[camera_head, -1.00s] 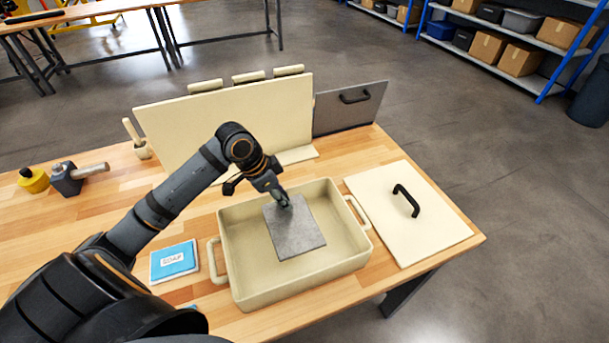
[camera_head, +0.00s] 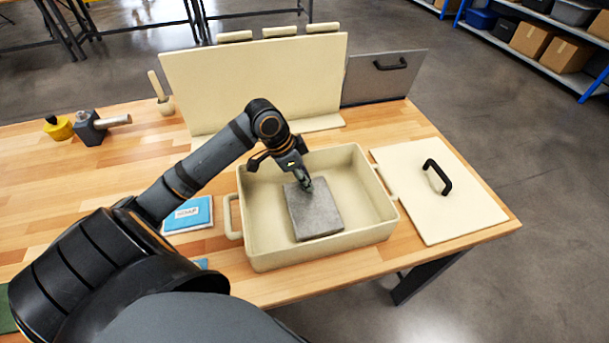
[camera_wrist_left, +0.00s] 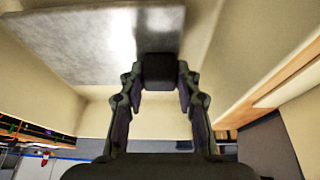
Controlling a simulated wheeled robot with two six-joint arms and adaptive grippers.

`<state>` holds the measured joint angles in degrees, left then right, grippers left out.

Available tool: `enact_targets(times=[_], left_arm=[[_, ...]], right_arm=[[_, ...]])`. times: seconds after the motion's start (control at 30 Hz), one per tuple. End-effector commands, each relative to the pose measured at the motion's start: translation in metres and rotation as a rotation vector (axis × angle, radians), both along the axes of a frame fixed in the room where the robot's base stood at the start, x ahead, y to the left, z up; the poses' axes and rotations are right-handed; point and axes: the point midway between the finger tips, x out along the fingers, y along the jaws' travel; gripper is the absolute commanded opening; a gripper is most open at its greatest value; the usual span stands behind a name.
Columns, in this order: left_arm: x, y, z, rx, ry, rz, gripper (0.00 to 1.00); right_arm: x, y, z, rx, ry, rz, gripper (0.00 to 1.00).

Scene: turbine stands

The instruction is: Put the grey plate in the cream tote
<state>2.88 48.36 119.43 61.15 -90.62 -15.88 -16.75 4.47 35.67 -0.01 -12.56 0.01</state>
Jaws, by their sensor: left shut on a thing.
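The grey plate (camera_head: 316,214) is a flat square slab inside the cream tote (camera_head: 262,252), seen in the head view. The tote is open-topped with a handle at each side. My left gripper (camera_head: 305,184) is shut on the plate's far edge. In the left wrist view the plate (camera_wrist_left: 85,40) fills the upper left and meets the fingertips of my left gripper (camera_wrist_left: 160,70). I cannot tell whether the plate touches the tote's floor. My right gripper is not in view.
A cream lid with a black handle (camera_head: 475,205) lies right of the tote. A cream panel (camera_head: 250,80) and a grey panel (camera_head: 375,78) stand behind it.

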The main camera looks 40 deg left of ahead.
Motion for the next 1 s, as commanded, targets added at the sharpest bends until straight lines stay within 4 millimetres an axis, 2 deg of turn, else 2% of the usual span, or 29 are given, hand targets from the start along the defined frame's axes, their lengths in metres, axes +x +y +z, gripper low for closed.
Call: enact_targets(times=[0.1, 0.17, 0.57, 0.87, 0.9, 1.0], left_arm=[[0.0, -0.001, -0.009, -0.002, -0.002, -0.001, 0.0], [0.0, -0.001, -0.01, -0.002, -0.002, -0.002, 0.0], [0.0, -0.001, -0.011, -0.002, -0.003, -0.001, 0.0], [0.0, 0.0, -0.016, -0.002, -0.003, -0.001, 0.0], [0.0, 0.0, -0.016, -0.001, -0.003, 0.0, 0.35], [0.0, 0.0, -0.016, 0.0, -0.002, -0.001, 0.49]], right_arm=[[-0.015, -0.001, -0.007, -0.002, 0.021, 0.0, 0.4], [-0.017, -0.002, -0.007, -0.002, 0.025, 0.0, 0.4], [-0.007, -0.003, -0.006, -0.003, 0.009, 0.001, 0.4], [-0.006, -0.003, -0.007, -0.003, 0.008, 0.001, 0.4], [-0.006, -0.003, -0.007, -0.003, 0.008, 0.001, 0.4], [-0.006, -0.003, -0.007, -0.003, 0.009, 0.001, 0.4]])
